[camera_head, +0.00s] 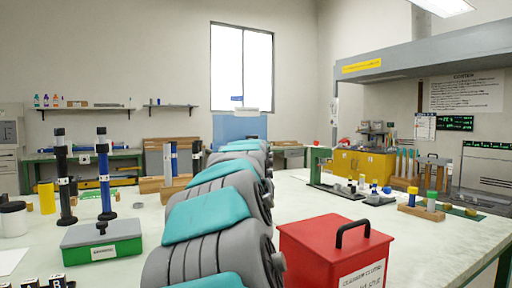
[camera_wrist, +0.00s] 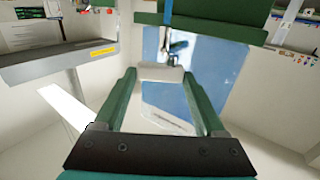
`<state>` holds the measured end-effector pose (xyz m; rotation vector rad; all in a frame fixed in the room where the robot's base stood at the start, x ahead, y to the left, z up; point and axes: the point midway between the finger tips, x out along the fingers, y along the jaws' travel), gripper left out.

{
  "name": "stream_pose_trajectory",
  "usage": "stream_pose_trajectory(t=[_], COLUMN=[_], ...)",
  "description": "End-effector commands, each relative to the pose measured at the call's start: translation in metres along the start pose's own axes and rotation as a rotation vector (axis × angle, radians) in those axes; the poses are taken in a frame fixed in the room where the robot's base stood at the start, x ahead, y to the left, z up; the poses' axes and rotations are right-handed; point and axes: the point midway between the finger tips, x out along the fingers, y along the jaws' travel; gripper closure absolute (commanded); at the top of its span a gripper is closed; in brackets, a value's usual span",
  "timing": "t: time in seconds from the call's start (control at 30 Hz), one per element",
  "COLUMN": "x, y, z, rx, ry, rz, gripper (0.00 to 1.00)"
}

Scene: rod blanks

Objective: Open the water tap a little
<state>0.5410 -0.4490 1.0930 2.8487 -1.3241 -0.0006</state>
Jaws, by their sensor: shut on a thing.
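In the wrist view, my gripper (camera_wrist: 160,76) has two green fingers, with a pale block (camera_wrist: 162,74) between their tips. The fingers are shut on this block, which looks like the handle of the water tap. Shiny metal of the tap (camera_wrist: 174,48) shows just beyond it, in front of a blue panel (camera_wrist: 180,105). In the head view, the blue panel (camera_head: 225,129) stands under the window at the far end of my arm.
A red box (camera_head: 325,250) with a black handle stands right of my arm on the pale worktop (camera_head: 300,195). A green box (camera_head: 102,242) and dark upright stands (camera_head: 64,180) are at left. A yellow cabinet (camera_head: 365,162) is at the back right.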

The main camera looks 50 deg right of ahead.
Motion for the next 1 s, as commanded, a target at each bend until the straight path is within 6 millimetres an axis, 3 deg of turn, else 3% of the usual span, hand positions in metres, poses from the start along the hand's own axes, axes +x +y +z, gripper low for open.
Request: stream_pose_trajectory(t=[0.6,0.63,0.83,1.0], x=[-0.0003,-0.0003,-0.0003,-0.0002], y=[-0.0003,-0.0003,-0.0004,-0.0004], z=[0.0003,0.0003,0.0001,0.0], rx=[0.001,0.001,0.001,0.0], ry=[-0.001,-0.001,-0.001,0.0], rz=[0.018,0.018,0.017,0.017], gripper=[0.83,0.24,0.02,0.0])
